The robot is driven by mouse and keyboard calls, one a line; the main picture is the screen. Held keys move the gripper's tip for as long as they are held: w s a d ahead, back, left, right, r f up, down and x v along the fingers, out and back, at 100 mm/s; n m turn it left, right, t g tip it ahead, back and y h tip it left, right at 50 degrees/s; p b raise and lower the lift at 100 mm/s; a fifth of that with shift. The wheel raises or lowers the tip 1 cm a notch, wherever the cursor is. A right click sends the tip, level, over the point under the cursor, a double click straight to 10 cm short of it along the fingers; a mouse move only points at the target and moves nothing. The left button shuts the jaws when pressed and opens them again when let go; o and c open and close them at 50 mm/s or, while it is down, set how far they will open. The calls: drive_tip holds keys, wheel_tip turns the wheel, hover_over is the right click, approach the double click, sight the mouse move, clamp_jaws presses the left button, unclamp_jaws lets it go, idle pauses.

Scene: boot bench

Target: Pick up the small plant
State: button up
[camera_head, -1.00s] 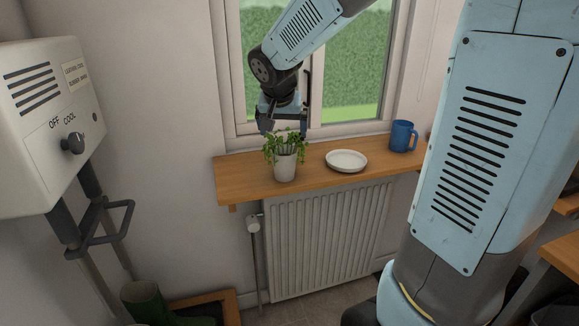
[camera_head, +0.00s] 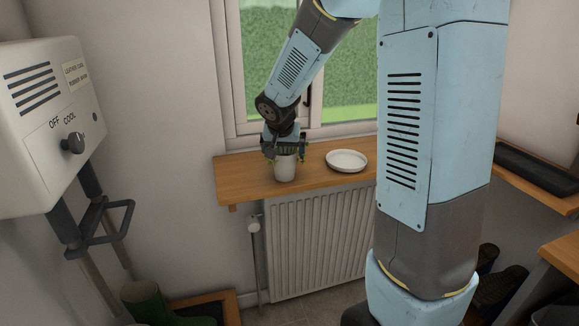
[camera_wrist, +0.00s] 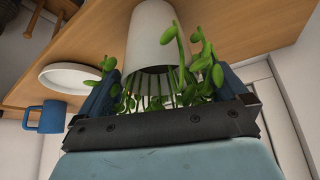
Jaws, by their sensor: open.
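The small plant stands in a white pot (camera_head: 285,170) on the wooden window shelf (camera_head: 240,183). In the head view my gripper (camera_head: 285,156) is lowered over the plant from above and hides most of its leaves. In the wrist view the white pot (camera_wrist: 152,35) and green leaves (camera_wrist: 205,62) show between and around the fingers of my gripper (camera_wrist: 165,95). The fingers are apart, one on each side of the plant. The picture does not show clearly whether either finger touches it.
A white plate (camera_head: 346,160) lies on the shelf right of the pot. A blue mug (camera_wrist: 46,117) shows beyond the plate (camera_wrist: 80,78) in the wrist view. The window stands behind the shelf and a radiator (camera_head: 325,240) below. A cream heater box (camera_head: 50,115) is at left.

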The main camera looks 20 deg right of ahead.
drive_tip(key=shift+x, duration=0.95)
drive_tip(key=shift+c, duration=0.4)
drive_tip(key=c, duration=1.1)
drive_tip(key=shift+r, duration=0.1)
drive_tip(key=shift+c, duration=0.2)
